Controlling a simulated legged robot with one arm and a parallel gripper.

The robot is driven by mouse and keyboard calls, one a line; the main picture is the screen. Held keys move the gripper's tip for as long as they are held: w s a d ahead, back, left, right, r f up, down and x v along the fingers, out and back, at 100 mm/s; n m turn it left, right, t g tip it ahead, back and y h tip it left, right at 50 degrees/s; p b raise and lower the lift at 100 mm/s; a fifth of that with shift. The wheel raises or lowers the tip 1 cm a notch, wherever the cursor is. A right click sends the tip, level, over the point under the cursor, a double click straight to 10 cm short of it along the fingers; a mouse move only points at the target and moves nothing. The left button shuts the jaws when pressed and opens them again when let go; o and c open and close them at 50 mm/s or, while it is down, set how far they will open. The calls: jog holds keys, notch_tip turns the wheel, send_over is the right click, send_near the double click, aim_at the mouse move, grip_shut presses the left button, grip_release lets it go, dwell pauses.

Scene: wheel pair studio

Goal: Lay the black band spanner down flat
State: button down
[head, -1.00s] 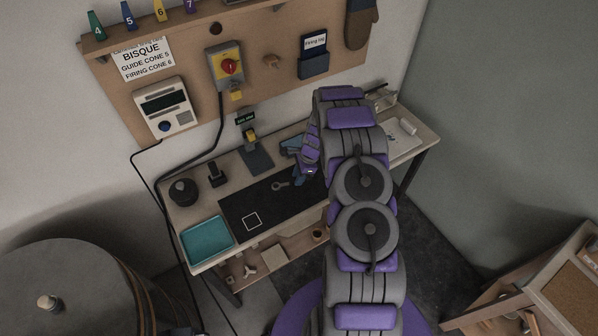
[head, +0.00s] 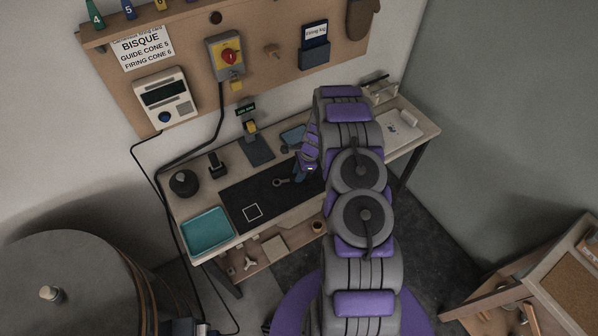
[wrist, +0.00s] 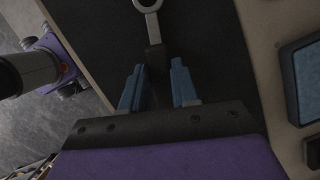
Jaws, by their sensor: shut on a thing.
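The spanner (wrist: 154,28) has a pale metal ring end and a black band near my fingers. In the head view the spanner (head: 281,182) shows as a small grey ring and short shank over the dark mat (head: 240,198). My gripper (wrist: 157,82) is shut on its banded end, which lies between the two blue fingers. The held end is partly hidden by the fingers and palm. In the head view my gripper (head: 299,173) is low over the mat's right part. I cannot tell whether the spanner touches the mat.
A teal tray (head: 207,251) stands at the bench's left end. A blue pad (head: 291,136) lies behind my gripper. A black round item (head: 184,183) and a small stand (head: 256,152) are at the back. The mat's left part holds only a white square outline.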

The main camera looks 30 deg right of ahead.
jog(key=shift+f, duration=0.15)
jog(key=c, duration=0.8)
grip_release()
jog(key=p+v, duration=0.1)
jog(key=v, duration=1.6)
jog(key=shift+d, duration=0.15)
jog(key=shift+w, duration=0.1)
